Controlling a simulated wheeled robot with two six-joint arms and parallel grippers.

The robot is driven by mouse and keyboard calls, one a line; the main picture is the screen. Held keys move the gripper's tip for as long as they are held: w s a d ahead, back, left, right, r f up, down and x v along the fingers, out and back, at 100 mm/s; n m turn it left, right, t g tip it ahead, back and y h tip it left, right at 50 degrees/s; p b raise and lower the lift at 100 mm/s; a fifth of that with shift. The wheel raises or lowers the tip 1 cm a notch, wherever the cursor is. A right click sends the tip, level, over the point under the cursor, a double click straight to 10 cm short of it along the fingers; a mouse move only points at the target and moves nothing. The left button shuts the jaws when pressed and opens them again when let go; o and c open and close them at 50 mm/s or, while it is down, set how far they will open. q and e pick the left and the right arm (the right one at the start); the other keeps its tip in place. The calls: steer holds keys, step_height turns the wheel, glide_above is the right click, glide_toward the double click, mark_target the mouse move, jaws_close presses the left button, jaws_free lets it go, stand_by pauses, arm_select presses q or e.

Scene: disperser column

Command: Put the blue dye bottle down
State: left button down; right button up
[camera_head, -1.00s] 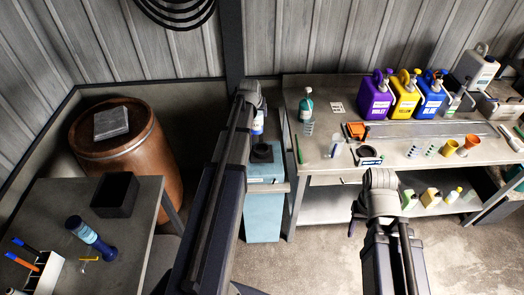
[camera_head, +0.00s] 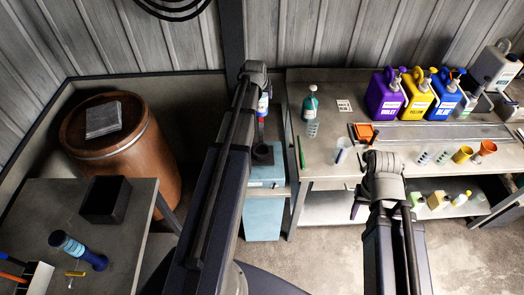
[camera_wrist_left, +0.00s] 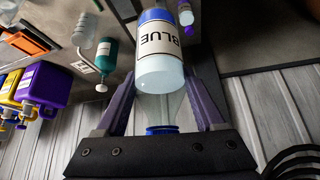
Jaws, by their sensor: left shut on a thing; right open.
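The blue dye bottle (camera_wrist_left: 161,58) is a clear bottle with a white label reading BLUE. My left gripper (camera_wrist_left: 162,98) is shut on it, with a finger on each side. In the head view the bottle (camera_head: 262,104) shows just below the end of my left arm, above and apart from a black round holder (camera_head: 263,154) on a teal cabinet. The left fingers are mostly hidden there by the arm. My right gripper (camera_head: 358,207) is open and empty, in front of the long bench; its fingers are only partly visible.
The long bench (camera_head: 330,170) holds a green bottle (camera_head: 310,104), purple, yellow and blue jugs (camera_head: 446,97) and several cups. On the left stand a wooden barrel (camera_head: 150,165) and a grey table (camera_head: 130,240) with a black box (camera_head: 106,199). A corrugated wall closes the back.

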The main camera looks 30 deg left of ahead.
arm_select(q)
step_height(320, 180, down, 28)
steer(key=b, duration=2.8)
steer(key=shift+f, duration=0.3)
jaws_free()
steer(key=shift+r, duration=0.1)
steer(key=p+v, duration=1)
steer(key=v, duration=0.2)
steer(key=shift+r, duration=0.2)
